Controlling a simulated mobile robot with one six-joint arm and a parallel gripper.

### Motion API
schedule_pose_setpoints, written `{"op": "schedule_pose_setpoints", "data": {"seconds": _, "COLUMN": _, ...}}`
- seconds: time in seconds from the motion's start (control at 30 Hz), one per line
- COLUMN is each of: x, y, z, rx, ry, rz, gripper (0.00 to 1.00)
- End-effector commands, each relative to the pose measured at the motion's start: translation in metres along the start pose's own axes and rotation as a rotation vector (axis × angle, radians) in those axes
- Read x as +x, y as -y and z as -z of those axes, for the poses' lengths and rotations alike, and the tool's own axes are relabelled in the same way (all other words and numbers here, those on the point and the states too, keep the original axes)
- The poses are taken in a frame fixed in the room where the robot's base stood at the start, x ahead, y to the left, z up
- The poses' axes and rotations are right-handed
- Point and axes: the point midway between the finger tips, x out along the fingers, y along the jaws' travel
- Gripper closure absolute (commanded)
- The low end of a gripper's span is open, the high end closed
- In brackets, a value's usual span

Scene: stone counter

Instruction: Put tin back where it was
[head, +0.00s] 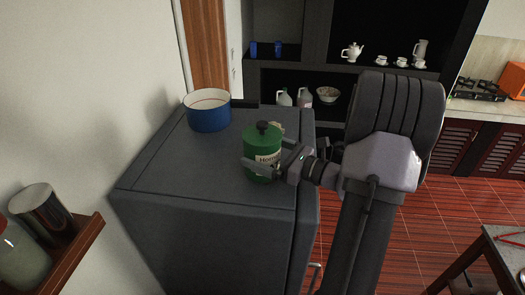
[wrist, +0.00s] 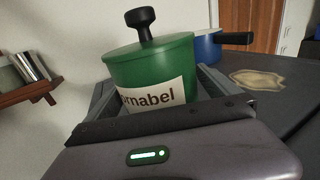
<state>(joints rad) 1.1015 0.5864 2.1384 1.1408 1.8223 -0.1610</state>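The green tin (head: 262,145) has a black knob on its lid and a white label. It stands upright over the dark cabinet top (head: 185,165), near its right side; I cannot tell whether its base touches. It also shows in the wrist view (wrist: 150,68), filling the space between the fingers. My gripper (head: 262,160) reaches in from the right with a finger on each side of the tin and looks shut on it. The tin's lower part is hidden by the gripper in the wrist view.
A blue pot (head: 208,112) with a white rim stands at the back left of the cabinet top. A flat tan patch (wrist: 262,82) lies on the top beside the tin. A wooden wall shelf (head: 62,255) holds jars at the left. The cabinet's front left top is clear.

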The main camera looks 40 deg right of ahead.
Motion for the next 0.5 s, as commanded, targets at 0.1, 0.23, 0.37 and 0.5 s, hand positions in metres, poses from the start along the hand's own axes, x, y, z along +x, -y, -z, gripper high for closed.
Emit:
{"op": "schedule_pose_setpoints", "data": {"seconds": 0.1, "x": 0.000, "y": 0.000, "z": -0.001, "rx": 0.000, "ry": 0.000, "rz": 0.000, "gripper": 0.00}}
{"op": "schedule_pose_setpoints", "data": {"seconds": 0.23, "x": -0.007, "y": 0.001, "z": -0.003, "rx": -0.001, "ry": 0.001, "rz": 0.002, "gripper": 0.00}}
{"op": "schedule_pose_setpoints", "data": {"seconds": 0.37, "x": -0.035, "y": 0.001, "z": 0.000, "rx": 0.000, "ry": 0.001, "rz": 0.005, "gripper": 0.00}}
{"op": "schedule_pose_setpoints", "data": {"seconds": 0.5, "x": -0.068, "y": 0.001, "z": 0.000, "rx": -0.001, "ry": 0.000, "rz": 0.005, "gripper": 0.00}}
